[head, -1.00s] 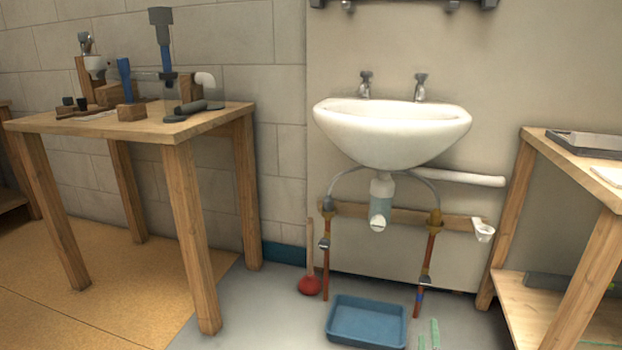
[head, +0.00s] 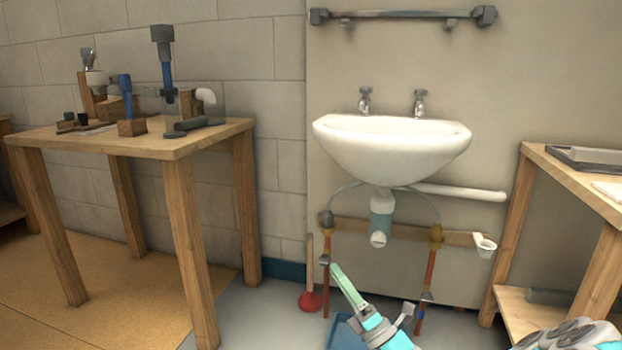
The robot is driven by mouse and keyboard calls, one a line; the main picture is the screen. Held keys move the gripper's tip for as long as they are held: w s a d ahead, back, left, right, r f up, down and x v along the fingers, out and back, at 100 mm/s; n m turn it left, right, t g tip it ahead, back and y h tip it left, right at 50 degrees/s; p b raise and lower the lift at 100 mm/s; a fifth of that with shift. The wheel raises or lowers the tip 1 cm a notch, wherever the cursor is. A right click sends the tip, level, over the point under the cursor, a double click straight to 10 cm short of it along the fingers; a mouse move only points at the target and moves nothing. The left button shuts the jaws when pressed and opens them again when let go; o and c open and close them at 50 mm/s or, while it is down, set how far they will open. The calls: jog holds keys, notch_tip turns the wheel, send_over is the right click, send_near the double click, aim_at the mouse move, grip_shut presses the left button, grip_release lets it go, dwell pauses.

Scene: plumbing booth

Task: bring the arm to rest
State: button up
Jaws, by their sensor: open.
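My gripper (head: 372,292) shows low in the head view, below the sink and in front of the pipework. One long pale green finger points up and to the left, and a grey part stands to its right. The jaws are apart, and I see nothing held between them. Part of my arm (head: 572,337), teal and grey, shows at the bottom right edge. The links between it and the gripper are out of frame.
A white sink (head: 392,150) hangs on the wall, with copper pipes (head: 428,272) below. A blue tray (head: 338,332) on the floor is mostly hidden by my gripper. A red plunger (head: 310,300) stands nearby. Wooden tables stand left (head: 150,147) and right (head: 560,170).

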jog(key=s+a+r+n+g+y, duration=0.3)
jog(key=s+a+n+g, duration=0.3)
jog(key=s+n+g, duration=0.25)
jog(key=s+a+r+n+g+y, duration=0.4)
jog(key=s+a+n+g, duration=0.35)
jog(key=n, duration=0.25)
jog(key=s+a+f+n+g+h, duration=0.1)
jog(key=s+f+n+g+h, duration=0.2)
jog(key=s+n+g+h, duration=0.45)
jog(key=s+f+n+g+h, duration=0.25)
jog(key=s+n, duration=0.25)
jog(key=s, duration=0.5)
jog(key=s+d+f+n+t+h, duration=0.2)
jog(key=s+d+f+n+h, duration=0.35)
jog(key=d+f, duration=0.2)
jog(key=d+n+t+h, duration=0.35)
jog(key=d+h, duration=0.45)
jog(key=d, duration=0.8)
notch_tip(320, 180, up, 13)
jog(key=p, duration=1.2)
jog(key=shift+s+a+p, duration=0.15)
jog(key=shift+p, duration=0.15)
